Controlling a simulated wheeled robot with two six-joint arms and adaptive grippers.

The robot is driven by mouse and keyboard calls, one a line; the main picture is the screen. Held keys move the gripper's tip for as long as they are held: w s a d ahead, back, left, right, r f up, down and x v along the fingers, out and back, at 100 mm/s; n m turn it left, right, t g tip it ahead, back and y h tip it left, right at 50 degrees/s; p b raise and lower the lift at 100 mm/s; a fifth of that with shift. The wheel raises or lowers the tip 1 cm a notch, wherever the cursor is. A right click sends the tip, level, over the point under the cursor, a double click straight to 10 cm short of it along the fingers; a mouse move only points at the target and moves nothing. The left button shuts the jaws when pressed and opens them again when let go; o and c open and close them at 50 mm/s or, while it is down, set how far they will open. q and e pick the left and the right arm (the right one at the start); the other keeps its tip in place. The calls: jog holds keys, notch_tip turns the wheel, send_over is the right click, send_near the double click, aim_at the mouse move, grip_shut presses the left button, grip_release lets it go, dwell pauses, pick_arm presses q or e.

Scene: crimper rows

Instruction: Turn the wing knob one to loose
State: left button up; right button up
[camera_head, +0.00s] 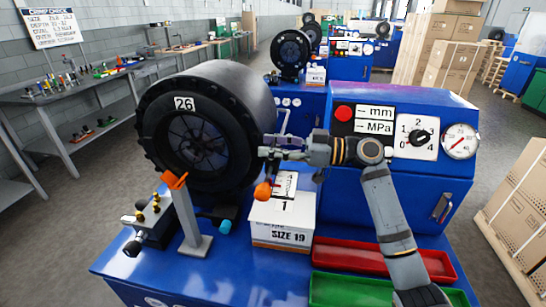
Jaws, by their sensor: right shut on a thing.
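An orange wing knob (174,180) sits on top of a grey upright stand (190,220) in front of the big black crimper head (225,110) marked 26. A second orange piece (263,190) with a short red stem shows beside the white box, below my right gripper. My right gripper (272,153) reaches in from the right to the right edge of the crimper head, apart from the knob on the stand. It is shut on a small grey part, whose shape is unclear at this size. My left gripper is not in view.
A white SIZE 19 box (283,222) stands on the blue bench, with a red tray (385,262) and a green tray (350,290) to its right. A blue control cabinet (385,200) with dial and gauge stands behind. A black block with yellow knobs (150,215) is at left.

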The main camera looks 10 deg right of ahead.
jog(key=o, duration=1.2)
jog(key=v, duration=1.2)
jog(key=shift+r, duration=0.1)
